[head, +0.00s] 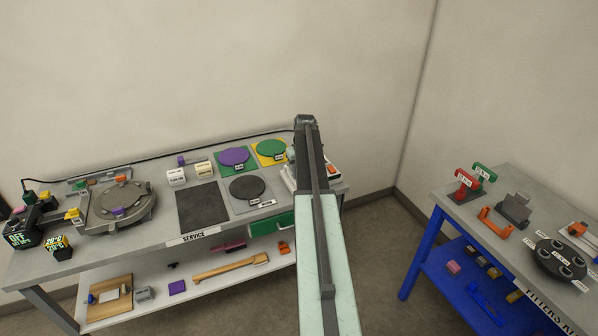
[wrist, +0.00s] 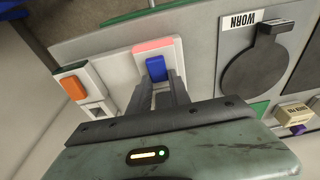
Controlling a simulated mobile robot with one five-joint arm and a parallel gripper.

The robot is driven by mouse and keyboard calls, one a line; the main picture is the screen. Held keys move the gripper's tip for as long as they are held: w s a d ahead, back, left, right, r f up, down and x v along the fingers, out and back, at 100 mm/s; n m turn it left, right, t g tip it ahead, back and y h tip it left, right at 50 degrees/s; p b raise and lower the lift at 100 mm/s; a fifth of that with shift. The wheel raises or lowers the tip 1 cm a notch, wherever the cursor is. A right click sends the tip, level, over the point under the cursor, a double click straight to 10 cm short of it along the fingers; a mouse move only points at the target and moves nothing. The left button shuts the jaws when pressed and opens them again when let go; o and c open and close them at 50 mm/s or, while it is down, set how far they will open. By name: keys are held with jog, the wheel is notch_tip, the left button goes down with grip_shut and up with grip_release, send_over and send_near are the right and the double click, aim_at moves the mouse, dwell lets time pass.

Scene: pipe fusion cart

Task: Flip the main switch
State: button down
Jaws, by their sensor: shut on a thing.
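My gripper (wrist: 158,88) is shut on a small blue switch piece (wrist: 155,70) in the wrist view. The blue piece stands on a white switch plate (wrist: 142,54) with a pink strip along its far edge. An orange switch (wrist: 74,88) sits on a separate light plate to the left, apart from the fingers. In the head view my arm reaches to the right end of the grey bench, where a light switch box (head: 290,181) shows partly. My arm hides the fingertips and the blue piece there. I cannot read a label saying which switch is the main one.
A dark round plate labelled WORN (wrist: 255,75) is right of my gripper. A blue-framed table (head: 422,247) stands at the right.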

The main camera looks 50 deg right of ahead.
jog(key=c, duration=1.2)
grip_release()
jog(key=r+p, duration=0.2)
jog(key=s+r+p, duration=0.1)
jog(key=r+p, duration=0.5)
jog(key=shift+s+a, duration=0.2)
jog(key=shift+a, duration=0.05)
jog(key=shift+f, duration=0.15)
